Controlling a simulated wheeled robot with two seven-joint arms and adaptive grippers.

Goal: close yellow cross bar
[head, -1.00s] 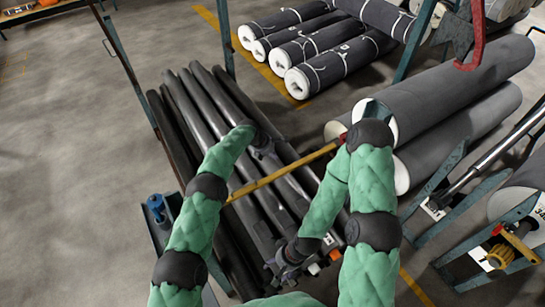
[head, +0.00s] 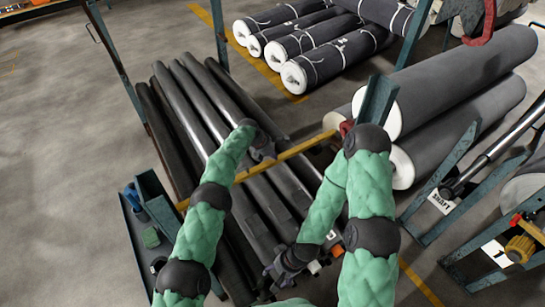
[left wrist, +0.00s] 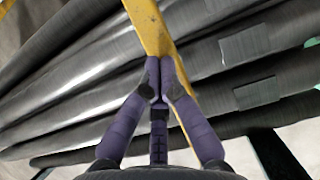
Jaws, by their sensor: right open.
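The yellow cross bar (head: 300,150) slants over the dark rolls (head: 195,95) in the head view. It runs from near the teal post on the left to the upright by the big grey rolls. My left gripper (head: 265,155) is at the bar's middle, on its far side in the head view. In the left wrist view the bar (left wrist: 147,25) passes behind the fingertips (left wrist: 160,68), which are together and very near or touching it. My right gripper (head: 282,272) is open over the near ends of the dark rolls, away from the bar. My left forearm hides part of the bar.
Large grey rolls (head: 460,80) lie on a teal rack at the right. White-ended rolls (head: 330,55) lie at the back. A teal post (head: 152,192) with a blue part (head: 131,196) stands at the left. The floor at far left is clear.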

